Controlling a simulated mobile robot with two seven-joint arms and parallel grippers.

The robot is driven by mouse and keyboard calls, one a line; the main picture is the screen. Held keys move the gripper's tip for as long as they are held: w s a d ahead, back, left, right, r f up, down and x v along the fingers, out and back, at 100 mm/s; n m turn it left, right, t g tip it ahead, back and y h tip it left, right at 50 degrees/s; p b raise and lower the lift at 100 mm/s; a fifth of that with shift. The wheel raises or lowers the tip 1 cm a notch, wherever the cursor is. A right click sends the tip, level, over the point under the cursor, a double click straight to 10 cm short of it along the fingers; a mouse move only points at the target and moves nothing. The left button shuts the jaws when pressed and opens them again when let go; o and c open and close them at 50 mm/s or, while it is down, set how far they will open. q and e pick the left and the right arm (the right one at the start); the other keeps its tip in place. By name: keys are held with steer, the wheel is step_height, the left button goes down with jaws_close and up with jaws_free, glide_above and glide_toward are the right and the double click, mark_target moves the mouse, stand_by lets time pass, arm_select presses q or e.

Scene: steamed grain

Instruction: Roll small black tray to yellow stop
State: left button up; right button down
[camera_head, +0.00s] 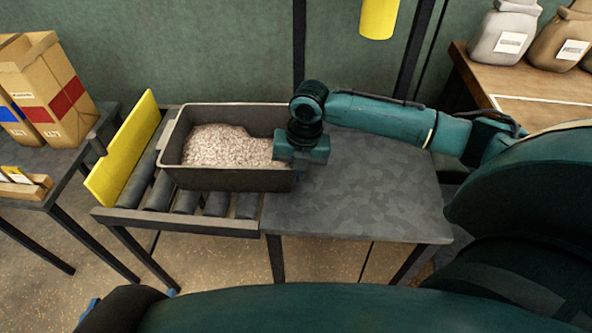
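The small black tray (225,180) holds pale grain (222,147) and sits upright on the rollers (186,202). The yellow stop (122,150) is an upright slanting plate at the left end of the rollers. A narrow gap with part of a roller shows between the tray and the stop. My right gripper (300,158) is at the tray's right end wall, touching or very close to it. Its fingers are hidden or too small to tell open from shut. My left gripper is not in view.
A dark grey table (365,195) adjoins the rollers on the right, and its top is clear. Paper bags (45,90) stand on a side table at left. Sacks (503,38) stand on a wooden table at back right. A yellow cylinder (379,17) hangs at the top.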

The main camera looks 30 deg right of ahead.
steer(key=c, duration=2.2)
jaws_free()
steer(key=c, duration=1.6)
jaws_free()
steer(key=shift+o, duration=0.2)
